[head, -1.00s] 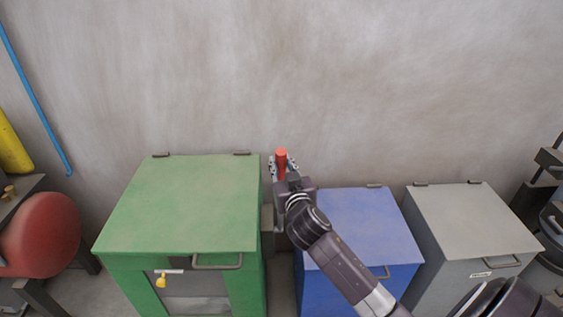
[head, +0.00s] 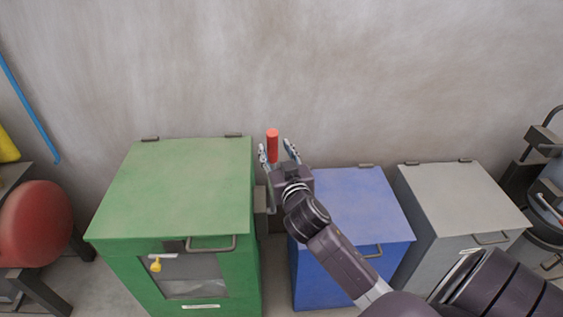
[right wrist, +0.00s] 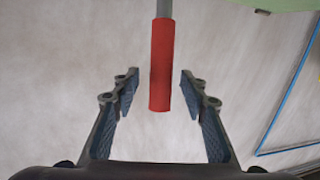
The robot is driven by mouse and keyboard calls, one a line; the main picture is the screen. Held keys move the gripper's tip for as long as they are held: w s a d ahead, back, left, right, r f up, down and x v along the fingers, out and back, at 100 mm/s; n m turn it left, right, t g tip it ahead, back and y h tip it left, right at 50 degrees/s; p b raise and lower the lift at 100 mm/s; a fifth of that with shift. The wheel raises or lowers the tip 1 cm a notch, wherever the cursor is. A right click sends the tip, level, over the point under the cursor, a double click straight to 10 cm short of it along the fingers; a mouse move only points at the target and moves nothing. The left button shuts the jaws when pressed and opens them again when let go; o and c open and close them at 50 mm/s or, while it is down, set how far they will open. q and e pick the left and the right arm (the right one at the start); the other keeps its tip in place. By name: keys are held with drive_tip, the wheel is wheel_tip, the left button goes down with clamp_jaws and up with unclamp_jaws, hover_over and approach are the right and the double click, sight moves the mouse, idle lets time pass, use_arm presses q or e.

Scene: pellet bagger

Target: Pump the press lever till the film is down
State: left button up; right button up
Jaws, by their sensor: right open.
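The press lever shows as a red grip (head: 272,146) standing upright between the green box and the blue box, near the wall. My right gripper (head: 277,152) is open, with its fingers to either side of the lever grip. In the right wrist view the red grip (right wrist: 161,65) on its grey rod (right wrist: 164,8) hangs between the spread fingertips (right wrist: 158,85), apart from both. The lower part of the lever is hidden behind my gripper. The film cannot be made out for certain. My left gripper is not in view.
A green box (head: 180,190) with a window and yellow tag stands left of the lever. A blue box (head: 360,205) and a grey box (head: 460,195) stand to the right. A red round seat (head: 35,222) is at far left. The wall (head: 330,70) is close behind.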

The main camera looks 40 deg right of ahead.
drive_tip(key=v, duration=0.8)
drive_tip(key=s+a+f+n+g+y, duration=0.1)
drive_tip(key=s+a+f+g, duration=0.1)
drive_tip(key=f, duration=1.1)
drive_tip(key=s+a+f+n+g+y, duration=0.2)
drive_tip(key=f+g, duration=0.1)
drive_tip(key=f, duration=1)
drive_tip(key=s+a+f+n+g+y, duration=0.1)
drive_tip(key=s+a+f+g, duration=0.15)
drive_tip(key=f, duration=1.05)
drive_tip(key=s+a+f+n+g+y, duration=0.1)
drive_tip(key=s+a+f+g, duration=0.1)
drive_tip(key=s+f, duration=0.7)
drive_tip(key=s+a+f+g, duration=0.2)
drive_tip(key=s+f, duration=0.6)
drive_tip(key=f, duration=0.1)
drive_tip(key=s+f+g, duration=0.1)
drive_tip(key=s+f, duration=0.1)
drive_tip(key=s, duration=0.5)
drive_tip(key=s+f+g, duration=0.1)
drive_tip(key=s+f, duration=0.2)
drive_tip(key=s, duration=0.3)
drive_tip(key=s+a+f+n+g+y, duration=0.1)
drive_tip(key=s+f, duration=0.2)
drive_tip(key=s, duration=0.4)
drive_tip(key=shift+s, duration=0.35)
drive_tip(key=shift+a+f, duration=0.1)
